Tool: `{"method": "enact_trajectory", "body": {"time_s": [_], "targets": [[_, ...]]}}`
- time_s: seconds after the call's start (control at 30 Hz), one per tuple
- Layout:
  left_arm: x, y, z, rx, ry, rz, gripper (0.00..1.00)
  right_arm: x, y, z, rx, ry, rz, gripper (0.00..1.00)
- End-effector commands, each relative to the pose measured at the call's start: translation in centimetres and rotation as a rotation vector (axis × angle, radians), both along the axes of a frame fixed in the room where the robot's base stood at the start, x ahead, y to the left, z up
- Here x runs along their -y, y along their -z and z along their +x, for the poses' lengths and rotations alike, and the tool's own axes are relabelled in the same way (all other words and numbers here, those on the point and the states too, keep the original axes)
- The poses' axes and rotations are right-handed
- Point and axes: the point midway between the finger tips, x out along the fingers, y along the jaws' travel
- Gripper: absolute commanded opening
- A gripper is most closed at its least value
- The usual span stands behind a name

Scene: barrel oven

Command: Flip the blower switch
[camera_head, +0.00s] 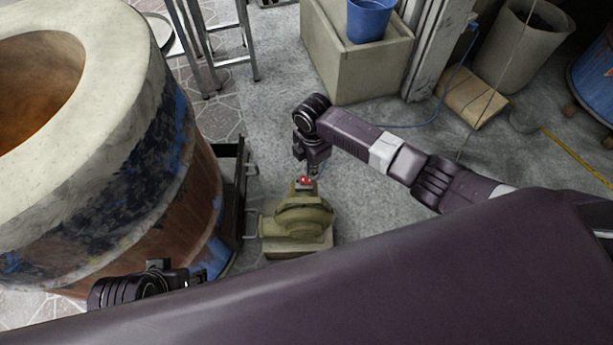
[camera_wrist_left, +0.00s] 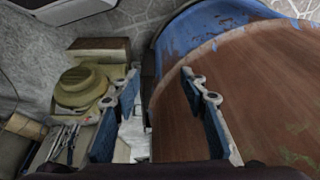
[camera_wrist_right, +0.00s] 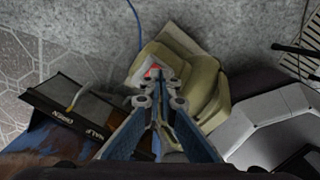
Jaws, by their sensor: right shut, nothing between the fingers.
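The blower (camera_head: 300,219) is an olive-green rounded housing on a pale base, on the floor right of the barrel oven (camera_head: 120,150). Its red switch (camera_head: 305,180) sits on the top, at the far side. My right gripper (camera_head: 313,172) is shut and empty right at the switch. In the right wrist view the closed fingertips (camera_wrist_right: 158,78) overlap the red switch (camera_wrist_right: 152,71) and partly hide it; I cannot tell if they touch. My left gripper (camera_wrist_left: 160,85) is open and empty beside the barrel, with the blower (camera_wrist_left: 82,88) to its left in that view.
A blue bucket (camera_head: 370,20) stands on a beige block (camera_head: 355,65) beyond the blower. A metal ladder (camera_head: 215,45) stands at the back left. A blue cable (camera_head: 440,105) runs across the grey floor. Bare floor lies left of my right arm.

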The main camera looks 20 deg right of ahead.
Motion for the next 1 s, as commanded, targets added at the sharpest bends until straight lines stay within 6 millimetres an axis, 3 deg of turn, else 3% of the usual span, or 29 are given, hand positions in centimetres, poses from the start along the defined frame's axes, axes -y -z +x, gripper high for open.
{"method": "enact_trajectory", "body": {"time_s": [1.0], "targets": [[0.4, 8.0, 1.0, -0.042, 0.007, 0.001, 0.40, 0.0, -2.2, 0.0, 0.000, 0.000, 0.000, 0.00]]}}
